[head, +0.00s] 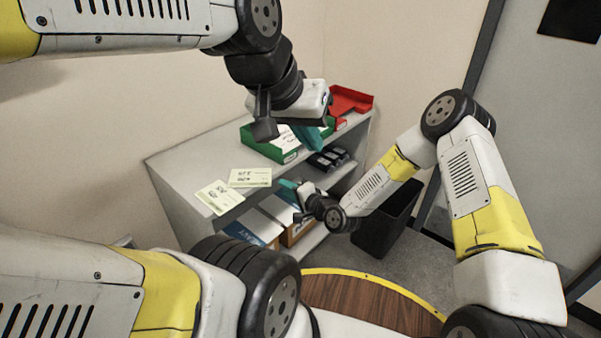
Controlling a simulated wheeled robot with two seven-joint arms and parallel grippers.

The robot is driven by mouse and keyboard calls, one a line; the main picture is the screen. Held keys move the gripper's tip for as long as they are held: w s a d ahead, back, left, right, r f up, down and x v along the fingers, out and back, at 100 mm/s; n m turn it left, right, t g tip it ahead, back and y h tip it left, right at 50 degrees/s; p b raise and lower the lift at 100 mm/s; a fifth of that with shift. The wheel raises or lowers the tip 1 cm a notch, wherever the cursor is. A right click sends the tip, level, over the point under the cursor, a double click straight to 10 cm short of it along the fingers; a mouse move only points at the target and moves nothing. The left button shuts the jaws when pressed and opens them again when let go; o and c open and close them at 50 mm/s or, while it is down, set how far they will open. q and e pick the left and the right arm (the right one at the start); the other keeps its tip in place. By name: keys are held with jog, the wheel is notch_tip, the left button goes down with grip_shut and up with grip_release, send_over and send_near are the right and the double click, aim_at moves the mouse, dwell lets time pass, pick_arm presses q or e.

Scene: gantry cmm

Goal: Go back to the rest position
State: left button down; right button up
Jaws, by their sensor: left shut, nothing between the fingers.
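My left gripper (310,136), the higher one, has teal fingertips and hangs over the shelf top beside the green tray. It is shut and empty. The wrist above it partly hides the tray. My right gripper (290,188), also with teal fingertips, is lower, at the front edge of the shelf. Its fingers are small and seen at an angle, so I cannot tell whether they are open, or whether they touch anything.
The grey shelf unit (185,165) carries two paper cards (250,177) (219,196), a green tray (262,146) and a red tray (352,99). Black items (328,160) and boxes (256,227) sit below. A black bin (384,225) stands right of it on the floor.

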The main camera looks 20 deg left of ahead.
dwell(0.3)
jog(key=w+d+r+n+h, duration=0.4)
jog(key=w+d+r, duration=0.2)
jog(key=d+r, duration=0.6)
jog(key=s+d+r+n+h, duration=0.1)
jog(key=s+d+r+h, duration=0.25)
jog(key=d+r, duration=0.85)
jog(key=s+d+r+h, duration=0.2)
jog(key=s+d+r, duration=0.3)
jog(key=s+d, duration=0.3)
jog(key=s+d+r+h, duration=0.2)
jog(key=s+d+r, duration=0.3)
jog(key=s+d, duration=0.3)
jog(key=s+d+g, duration=0.1)
jog(key=s+d, duration=0.2)
jog(key=s, duration=0.6)
jog(key=shift+s+r+g+y, duration=0.25)
jog(key=shift+r+g+y, duration=0.05)
jog(key=shift+y, duration=0.05)
jog(key=shift+a, duration=0.1)
